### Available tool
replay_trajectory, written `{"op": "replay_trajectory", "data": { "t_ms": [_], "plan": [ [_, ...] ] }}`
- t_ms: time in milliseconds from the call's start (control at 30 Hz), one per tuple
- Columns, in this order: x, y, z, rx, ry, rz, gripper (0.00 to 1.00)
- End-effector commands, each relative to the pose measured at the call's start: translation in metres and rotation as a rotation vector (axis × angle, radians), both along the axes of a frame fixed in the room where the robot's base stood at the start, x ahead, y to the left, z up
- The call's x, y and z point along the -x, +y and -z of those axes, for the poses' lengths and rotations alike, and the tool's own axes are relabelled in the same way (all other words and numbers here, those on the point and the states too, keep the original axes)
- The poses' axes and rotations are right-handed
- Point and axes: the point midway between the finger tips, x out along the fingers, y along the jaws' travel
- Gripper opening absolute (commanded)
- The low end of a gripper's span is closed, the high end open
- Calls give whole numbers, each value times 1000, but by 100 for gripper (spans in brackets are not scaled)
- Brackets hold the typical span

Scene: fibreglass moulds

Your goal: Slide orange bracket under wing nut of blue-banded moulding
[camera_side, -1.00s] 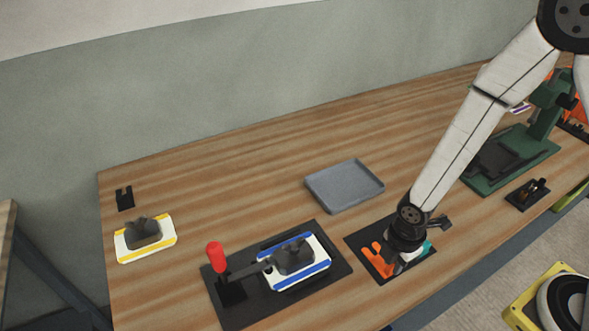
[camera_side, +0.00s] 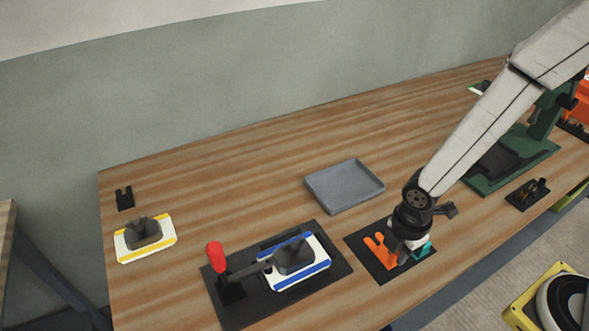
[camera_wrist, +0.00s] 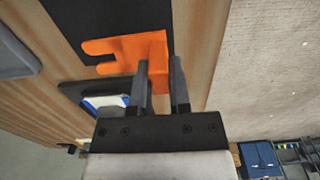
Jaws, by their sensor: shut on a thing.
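The orange bracket (camera_side: 379,250) is a flat forked piece with an upright tab, over the black mat at the table's front. My gripper (camera_side: 402,256) is shut on its tab; in the wrist view the fingers (camera_wrist: 163,85) stand either side of the orange bracket (camera_wrist: 130,50), prongs pointing left. Whether it clears the mat is hard to tell. The blue-banded moulding (camera_side: 313,268) sits left of it on a black base plate (camera_side: 330,248). A dark grey winged piece (camera_side: 294,258), seemingly the wing nut, is on top; the gap under it is not visible.
A red-handled clamp (camera_side: 216,257) reaches over the blue-banded moulding from the left. A teal bracket (camera_side: 425,250) lies beside my gripper. A grey tray (camera_side: 345,186) is behind. A yellow-banded moulding (camera_side: 160,245) stands far left. Bare wood lies between mat and base plate.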

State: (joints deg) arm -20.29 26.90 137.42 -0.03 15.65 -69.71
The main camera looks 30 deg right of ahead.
Motion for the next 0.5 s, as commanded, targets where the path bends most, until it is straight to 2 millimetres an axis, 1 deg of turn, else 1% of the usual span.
{"op": "replay_trajectory", "data": {
  "t_ms": [33, 200, 500],
  "plan": [
    [-1, 0, -7, -2, -4, 0, 0],
    [0, 0, -26, -2, -4, 0, 0],
    [0, 0, -53, -1, -2, 0, 0]
  ]
}}
